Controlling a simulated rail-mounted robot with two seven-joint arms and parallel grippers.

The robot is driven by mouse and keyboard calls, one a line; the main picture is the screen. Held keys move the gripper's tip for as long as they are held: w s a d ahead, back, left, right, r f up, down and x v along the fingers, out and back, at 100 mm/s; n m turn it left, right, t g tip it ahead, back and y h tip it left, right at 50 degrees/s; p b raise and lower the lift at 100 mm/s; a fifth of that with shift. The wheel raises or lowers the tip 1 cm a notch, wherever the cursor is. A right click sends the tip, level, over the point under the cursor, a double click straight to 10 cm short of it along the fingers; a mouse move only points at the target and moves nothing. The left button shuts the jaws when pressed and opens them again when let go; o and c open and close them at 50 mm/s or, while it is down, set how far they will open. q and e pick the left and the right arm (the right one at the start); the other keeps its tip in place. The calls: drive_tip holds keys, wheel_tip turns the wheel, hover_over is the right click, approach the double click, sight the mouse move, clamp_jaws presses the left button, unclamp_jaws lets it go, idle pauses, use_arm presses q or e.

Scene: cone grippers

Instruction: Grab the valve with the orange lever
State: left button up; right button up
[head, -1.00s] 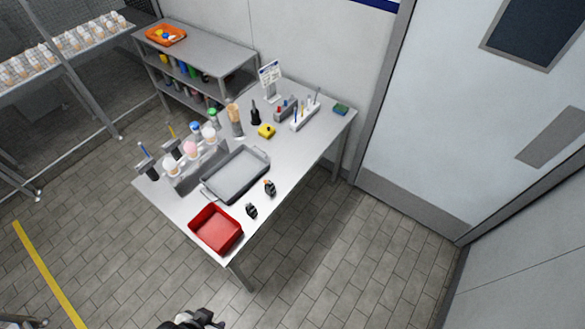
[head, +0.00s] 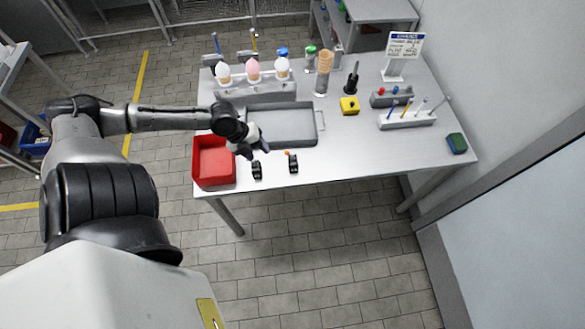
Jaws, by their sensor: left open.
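The valve with the orange lever (head: 293,163) stands near the front edge of the steel table. It is small and black, with an orange bit at its top left. A second small black valve (head: 257,170) stands just left of it; no orange shows on that one. My left gripper (head: 258,150) is open above the table, close behind and above the second valve and left of the orange-lever valve. It looks empty and apart from both. My right gripper is not in view.
A red bin (head: 214,163) stands left of the valves at the table corner. A grey tray (head: 318,128) lies behind them.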

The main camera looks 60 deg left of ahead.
sight(289, 154)
use_arm(q)
drive_tip(key=w+a+m+t+b, duration=0.1)
drive_tip(key=w+a+m+b, duration=0.15)
drive_tip(key=w, duration=0.25)
drive_tip(key=shift+m, duration=0.25)
drive_tip(key=shift+w+a+b+x, duration=0.15)
drive_tip(key=shift+b+x, duration=0.6)
drive_tip(key=shift+x, duration=1.4)
drive_tip(key=shift+w+a+b+x, duration=0.1)
drive_tip(key=shift+b+x, duration=0.65)
drive_tip(key=shift+x, duration=1.35)
drive_tip(key=shift+w+a+b+x, duration=0.15)
drive_tip(key=shift+b+x, duration=0.6)
drive_tip(key=shift+x, duration=1.4)
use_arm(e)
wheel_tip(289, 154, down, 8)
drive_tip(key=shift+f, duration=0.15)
use_arm(q)
drive_tip(key=shift+d+r, duration=0.1)
clamp_jaws()
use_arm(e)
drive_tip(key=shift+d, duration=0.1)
